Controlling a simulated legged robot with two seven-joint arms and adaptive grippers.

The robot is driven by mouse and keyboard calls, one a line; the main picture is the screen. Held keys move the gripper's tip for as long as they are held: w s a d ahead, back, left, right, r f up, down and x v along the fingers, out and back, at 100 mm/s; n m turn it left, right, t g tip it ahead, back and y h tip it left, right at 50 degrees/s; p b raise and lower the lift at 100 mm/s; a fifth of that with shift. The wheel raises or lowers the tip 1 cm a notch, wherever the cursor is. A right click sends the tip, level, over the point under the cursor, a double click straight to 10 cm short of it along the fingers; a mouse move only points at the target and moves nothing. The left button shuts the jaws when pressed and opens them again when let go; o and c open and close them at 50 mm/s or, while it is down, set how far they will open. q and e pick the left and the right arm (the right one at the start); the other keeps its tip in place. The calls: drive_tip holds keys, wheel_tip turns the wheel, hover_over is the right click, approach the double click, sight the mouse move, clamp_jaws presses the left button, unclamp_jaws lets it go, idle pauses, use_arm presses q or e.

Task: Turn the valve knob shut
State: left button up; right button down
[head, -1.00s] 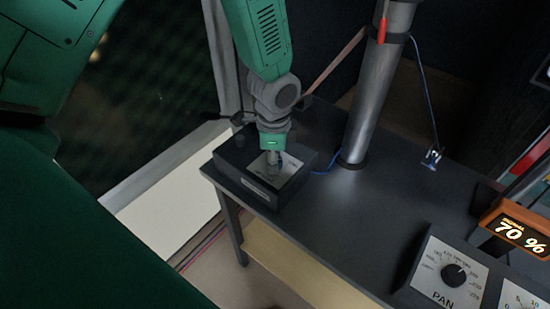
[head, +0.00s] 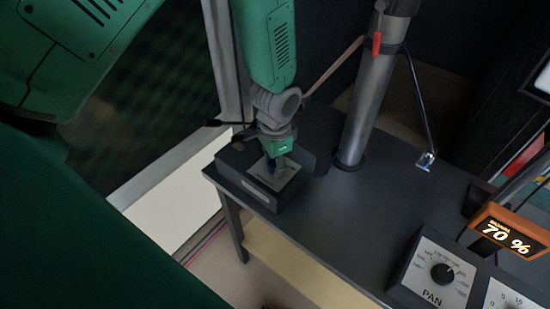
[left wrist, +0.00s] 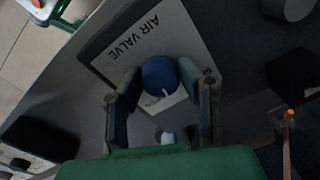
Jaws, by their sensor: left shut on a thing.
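The valve knob (left wrist: 158,72) is round and blue with a white pointer mark. It stands on a white plate (left wrist: 108,62) lettered AIR VALVE. In the head view the plate tops a dark valve box (head: 262,198) at the near left corner of the desk. My left gripper (left wrist: 160,86) reaches down over the plate with a finger on each side of the knob, shut on it. In the head view the left gripper (head: 279,163) hides most of the knob. My right gripper is not in view.
The grey desk (head: 335,225) is clear in the middle. A metal pole (head: 366,105) rises just right of the valve box. A PAN dial box (head: 428,277) and an orange display (head: 506,234) reading 70 % stand at the right. A thin cable hangs beside the pole.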

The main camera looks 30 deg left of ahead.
use_arm(q)
drive_tip(key=n+p, duration=0.2)
drive_tip(key=n, duration=0.3)
drive_tip(key=shift+s+d+n, duration=0.1)
drive_tip(key=shift+n, duration=0.2)
drive_tip(key=n+p, duration=0.1)
drive_tip(key=n, duration=0.4)
drive_tip(key=shift+n+p, duration=0.3)
drive_tip(key=shift+p, duration=0.1)
drive_tip(key=shift+f, duration=0.1)
drive_tip(key=o, duration=1.1)
drive_tip(key=shift+o, duration=0.2)
drive_tip(key=shift+r, duration=0.45)
wheel_tip(320, 180, up, 11)
drive_tip(key=shift+w+d, duration=0.3)
